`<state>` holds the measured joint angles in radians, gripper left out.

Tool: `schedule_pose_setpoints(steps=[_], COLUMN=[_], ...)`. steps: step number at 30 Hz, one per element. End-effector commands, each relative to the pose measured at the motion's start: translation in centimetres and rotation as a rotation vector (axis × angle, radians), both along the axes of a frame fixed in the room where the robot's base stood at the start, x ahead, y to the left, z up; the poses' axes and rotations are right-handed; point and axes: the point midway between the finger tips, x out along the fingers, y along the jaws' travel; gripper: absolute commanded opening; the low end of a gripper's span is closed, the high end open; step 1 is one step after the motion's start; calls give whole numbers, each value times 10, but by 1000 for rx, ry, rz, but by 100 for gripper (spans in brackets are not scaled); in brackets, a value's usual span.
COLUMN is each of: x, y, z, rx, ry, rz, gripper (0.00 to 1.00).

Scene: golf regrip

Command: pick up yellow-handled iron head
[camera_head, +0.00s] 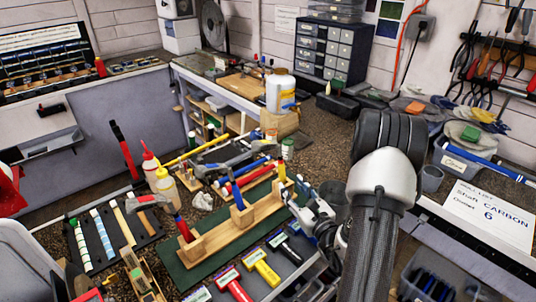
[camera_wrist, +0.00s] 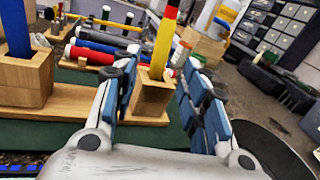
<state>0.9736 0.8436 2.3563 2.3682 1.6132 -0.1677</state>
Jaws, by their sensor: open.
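A yellow handle (camera_wrist: 162,45) with a red band above it stands upright in a wooden block (camera_wrist: 152,97) in the wrist view. In the head view this yellow handle (camera_head: 281,172) is at the right end of a long wooden stand (camera_head: 235,233). No iron head can be made out on it. My gripper (camera_wrist: 162,62) is open and empty, with blue pads. The handle and block appear between its fingers in the wrist view; I cannot tell whether they are within reach. In the head view my gripper (camera_head: 304,206) is just right of the handle.
A blue handle (camera_head: 237,195) stands in the stand's middle block. Red and blue handles lie behind the stand. Bottles (camera_head: 166,185) stand at left.

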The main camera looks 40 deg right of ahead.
Motion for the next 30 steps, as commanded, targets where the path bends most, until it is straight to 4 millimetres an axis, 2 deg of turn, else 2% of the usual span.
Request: schedule_pose_setpoints(steps=[5,12,15,22,30], x=[13,47,54,55,54], y=[-2,-9,-10,-11,-11], z=[0,0,0,1,1], rx=[-1,-1,0,1,1], ry=[0,-1,0,1,1], rz=[3,2,2,1,1], gripper=[41,41,41,41,23])
